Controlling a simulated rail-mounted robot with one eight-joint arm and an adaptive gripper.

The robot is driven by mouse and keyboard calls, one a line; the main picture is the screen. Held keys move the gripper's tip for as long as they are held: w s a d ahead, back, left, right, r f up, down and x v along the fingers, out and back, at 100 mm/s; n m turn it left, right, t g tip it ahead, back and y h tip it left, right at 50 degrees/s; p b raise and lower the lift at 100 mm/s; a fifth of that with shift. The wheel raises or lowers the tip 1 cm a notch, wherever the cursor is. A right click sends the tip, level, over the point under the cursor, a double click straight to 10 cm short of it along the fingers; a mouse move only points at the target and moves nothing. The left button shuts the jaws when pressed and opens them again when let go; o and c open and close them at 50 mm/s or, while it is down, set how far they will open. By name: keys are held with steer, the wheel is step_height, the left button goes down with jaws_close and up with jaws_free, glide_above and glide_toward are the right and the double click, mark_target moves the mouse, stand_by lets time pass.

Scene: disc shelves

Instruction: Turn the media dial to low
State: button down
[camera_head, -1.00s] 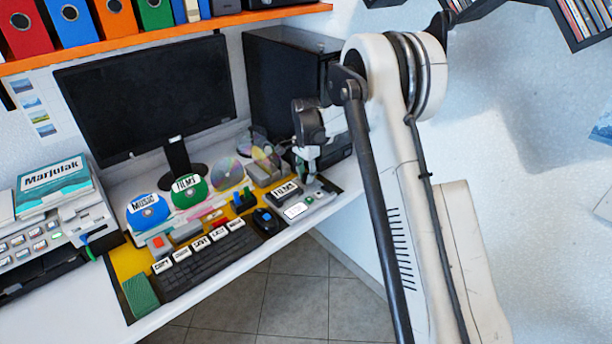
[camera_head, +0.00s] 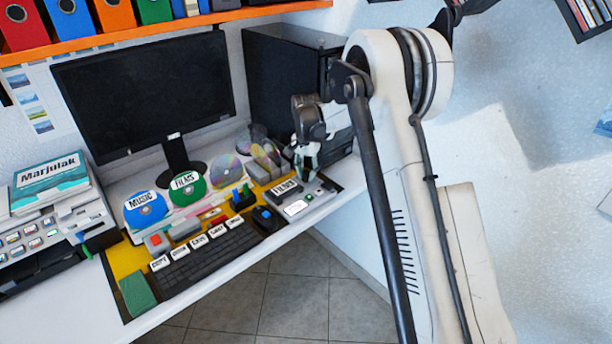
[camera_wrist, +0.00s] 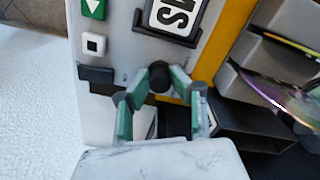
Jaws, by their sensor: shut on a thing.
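The media dial is a small dark round knob (camera_wrist: 158,76) on a light grey panel (camera_wrist: 115,60) in the wrist view. My gripper (camera_wrist: 154,82) has its green-grey fingers closed on either side of the knob. Part of the knob is hidden between the fingertips, and I cannot read its setting. In the head view my gripper (camera_head: 305,165) is at the right end of the desk, over the grey panel (camera_head: 322,194). The knob itself is hidden there.
The wrist view shows a green triangle button (camera_wrist: 93,8), a white square button (camera_wrist: 93,44) and a grey disc rack (camera_wrist: 255,85). A monitor (camera_head: 145,95) and a black case (camera_head: 285,90) stand behind.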

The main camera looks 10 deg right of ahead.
mark_target(306, 172)
steer(key=n+b, duration=0.1)
steer(key=n, duration=0.5)
steer(key=shift+b, duration=0.3)
steer(key=n+b, duration=0.1)
steer(key=n, duration=0.5)
steer(key=shift+n, duration=0.3)
steer(key=c, duration=1.6)
jaws_free()
steer(key=shift+o, duration=0.2)
steer(key=shift+r, duration=0.15)
step_height(306, 172, up, 12)
